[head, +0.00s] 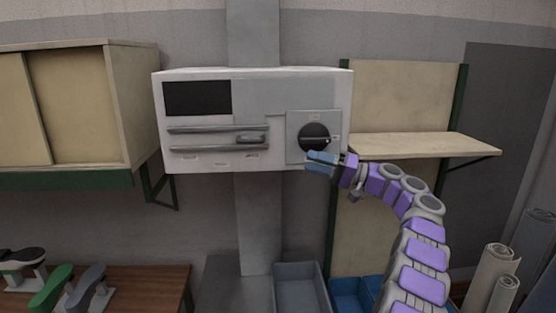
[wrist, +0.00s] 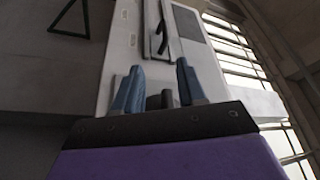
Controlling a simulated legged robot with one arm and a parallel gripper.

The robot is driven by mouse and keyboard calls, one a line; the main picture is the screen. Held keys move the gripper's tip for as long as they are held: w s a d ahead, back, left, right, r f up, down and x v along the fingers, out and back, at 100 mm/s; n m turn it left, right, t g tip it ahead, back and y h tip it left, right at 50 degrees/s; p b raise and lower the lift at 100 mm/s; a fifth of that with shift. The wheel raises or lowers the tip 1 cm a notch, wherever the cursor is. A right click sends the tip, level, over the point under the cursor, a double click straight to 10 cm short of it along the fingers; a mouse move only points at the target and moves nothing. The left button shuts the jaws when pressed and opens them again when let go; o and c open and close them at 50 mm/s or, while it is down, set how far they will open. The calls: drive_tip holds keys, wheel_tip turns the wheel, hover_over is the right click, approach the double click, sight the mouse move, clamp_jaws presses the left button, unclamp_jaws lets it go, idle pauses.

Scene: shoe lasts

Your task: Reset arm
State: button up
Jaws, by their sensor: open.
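My arm, purple and grey, reaches up from the lower right in the head view. A dark part, likely the dial (wrist: 160,100), shows low between the fingers. Whether the fingers touch the dial cannot be told.
A wooden shelf (head: 425,145) is right of the machine, close above my arm. A cabinet (head: 75,110) hangs at left. Shoe lasts (head: 52,287) stand on a wooden table (head: 140,290) at lower left. Bins (head: 300,288) are below, and rolls (head: 492,275) stand at lower right.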

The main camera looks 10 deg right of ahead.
drive_tip(key=s+a+f+m+g+h+b, duration=0.1)
drive_tip(key=s+a+f+g+h+b, duration=0.2)
drive_tip(key=s+a+f, duration=0.5)
drive_tip(key=s+a+f+m+g+h+b, duration=0.15)
drive_tip(key=s+a+f+b, duration=0.35)
drive_tip(key=a, duration=0.6)
drive_tip(key=s+a+f+g+h+b, duration=0.25)
drive_tip(key=s+f, duration=0.35)
drive_tip(key=s, duration=0.5)
drive_tip(key=s+d+f+n+g+h+b, duration=0.1)
drive_tip(key=s+d+f+h+b, duration=0.15)
drive_tip(key=s+f, duration=0.55)
drive_tip(key=s+d+f+g+h+b, duration=0.1)
drive_tip(key=s+d+f+h+b, duration=0.1)
drive_tip(key=s+f+h, duration=0.5)
drive_tip(key=s+d+f+h+b, duration=0.1)
drive_tip(key=s+d+f+b, duration=0.1)
drive_tip(key=s+d+f, duration=0.3)
drive_tip(key=s+d+f+h+b, duration=0.1)
drive_tip(key=s+d+f, duration=0.4)
drive_tip(key=s, duration=0.7)
drive_tip(key=shift+d+f+b, duration=0.15)
drive_tip(key=shift+d+b, duration=0.2)
drive_tip(key=shift+d, duration=0.4)
drive_tip(key=shift+w+a, duration=0.1)
